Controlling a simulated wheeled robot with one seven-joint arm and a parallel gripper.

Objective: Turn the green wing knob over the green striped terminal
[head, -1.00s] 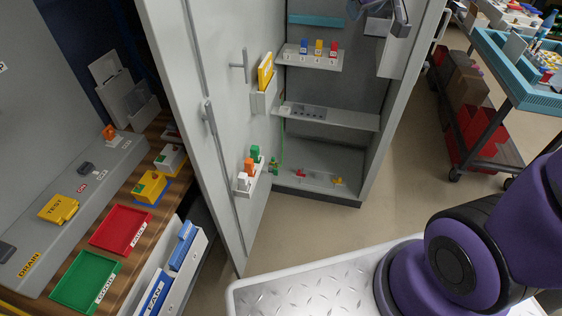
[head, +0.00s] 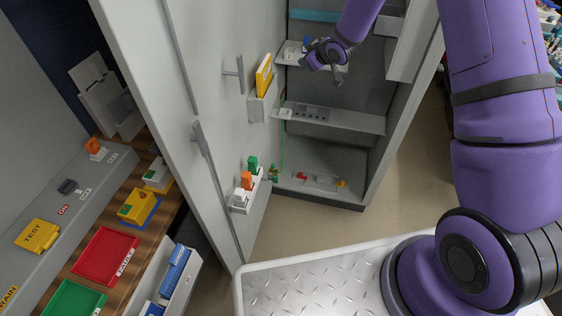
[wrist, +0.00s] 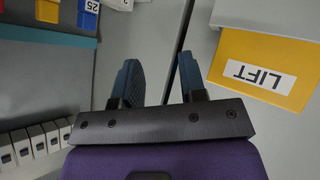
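My gripper (head: 326,68) is inside the open grey cabinet, in front of its upper shelf. In the wrist view my gripper (wrist: 157,68) shows two blue-black fingers set apart, with nothing between them. A small green piece (head: 273,173) stands low at the cabinet's left inner side, below a thin green line; it may be the green wing knob, but it is too small to tell. My gripper is well above it and to its right. I cannot make out a striped terminal. A separate green block (head: 253,163) is on the door's lower holder.
The cabinet door (head: 205,60) stands open at left with a yellow binder (head: 264,76), labelled LIFT in the wrist view (wrist: 265,74). A middle shelf (head: 345,120) lies below my gripper. Red and yellow pieces (head: 302,177) lie on the cabinet floor.

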